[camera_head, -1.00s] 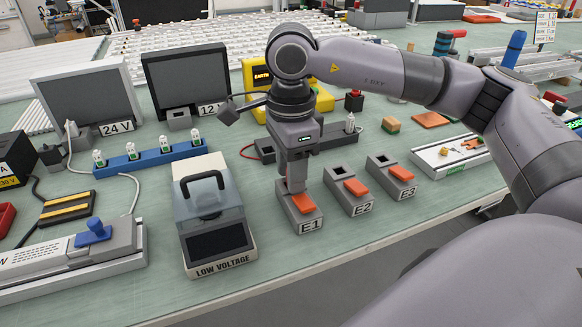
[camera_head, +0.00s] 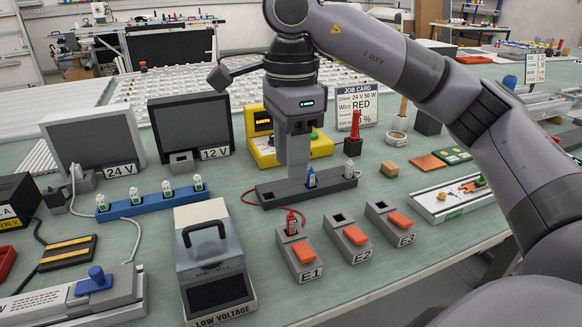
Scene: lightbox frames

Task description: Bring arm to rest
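My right arm comes in from the right and reaches across the bench. My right gripper (camera_head: 297,178) points straight down over the dark holder strip (camera_head: 280,195), behind the E1 block. Its fingers overlap in this view, so I cannot tell their gap; nothing shows between them. My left gripper is out of view.
Blocks E2 (camera_head: 347,240) and E3 (camera_head: 390,226) stand right of E1. A low-voltage case (camera_head: 212,258) is at front left. A yellow device (camera_head: 258,142) and a job card (camera_head: 357,108) stand behind the gripper. A white tray (camera_head: 450,204) is at right.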

